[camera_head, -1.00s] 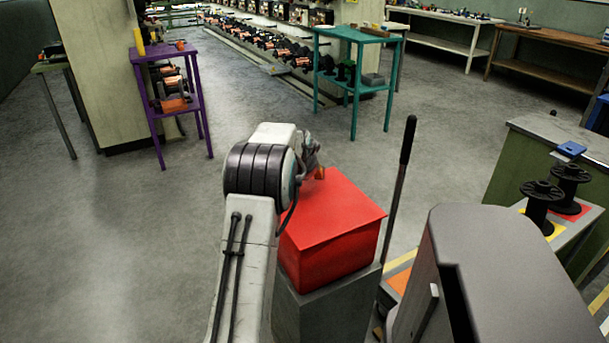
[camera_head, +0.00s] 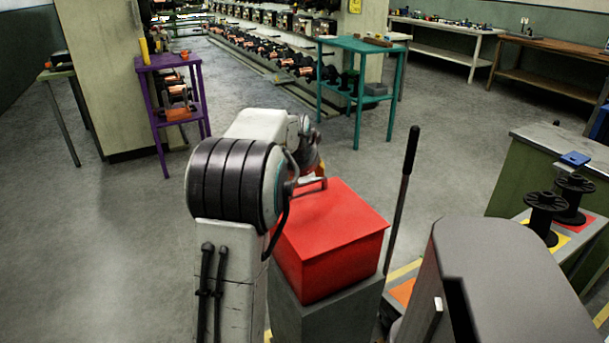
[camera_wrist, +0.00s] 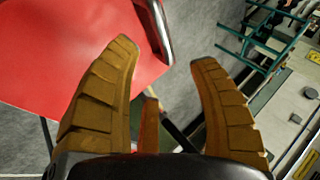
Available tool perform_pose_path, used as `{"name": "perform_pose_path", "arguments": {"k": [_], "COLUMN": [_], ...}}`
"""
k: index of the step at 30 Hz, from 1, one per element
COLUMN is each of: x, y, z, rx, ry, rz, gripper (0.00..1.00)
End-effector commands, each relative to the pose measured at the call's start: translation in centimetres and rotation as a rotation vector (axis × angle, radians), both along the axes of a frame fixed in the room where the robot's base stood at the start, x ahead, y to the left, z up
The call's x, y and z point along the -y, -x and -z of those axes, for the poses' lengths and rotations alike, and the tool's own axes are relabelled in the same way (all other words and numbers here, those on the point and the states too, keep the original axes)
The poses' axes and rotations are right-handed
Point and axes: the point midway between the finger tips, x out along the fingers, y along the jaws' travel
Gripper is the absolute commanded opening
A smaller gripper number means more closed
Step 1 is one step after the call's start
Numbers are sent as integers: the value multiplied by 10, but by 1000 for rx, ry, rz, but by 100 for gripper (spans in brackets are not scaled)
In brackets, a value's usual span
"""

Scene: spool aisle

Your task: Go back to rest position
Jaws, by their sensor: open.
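My gripper (camera_wrist: 163,58) shows in the wrist view with its two ribbed orange-brown fingers spread apart and nothing between them. A red box (camera_head: 335,240) sits on top of a grey pedestal in the head view. Its red face (camera_wrist: 70,55) fills the upper left of the wrist view. A bar handle (camera_wrist: 156,30) on the box lies just beyond the left fingertip, outside the fingers. In the head view my arm hides most of the gripper, which is behind the box's left rear corner.
The grey pedestal (camera_head: 320,325) stands under the box. A purple stand (camera_head: 158,100) is at the left and a teal table (camera_head: 358,45) at the back. Black spools (camera_head: 544,208) sit on a low table at the right. The floor at the left is open.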

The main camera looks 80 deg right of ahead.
Motion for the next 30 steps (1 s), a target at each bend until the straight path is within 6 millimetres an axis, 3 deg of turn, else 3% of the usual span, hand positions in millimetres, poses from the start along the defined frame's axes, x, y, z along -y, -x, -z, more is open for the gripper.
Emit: {"name": "perform_pose_path", "arguments": {"k": [26,30], "x": [-2,-9], "y": [-1,-18], "z": [-3,-10], "rx": [-1,-12], "ry": [0,-5], "rz": [-2,-45], "gripper": [55,55]}}
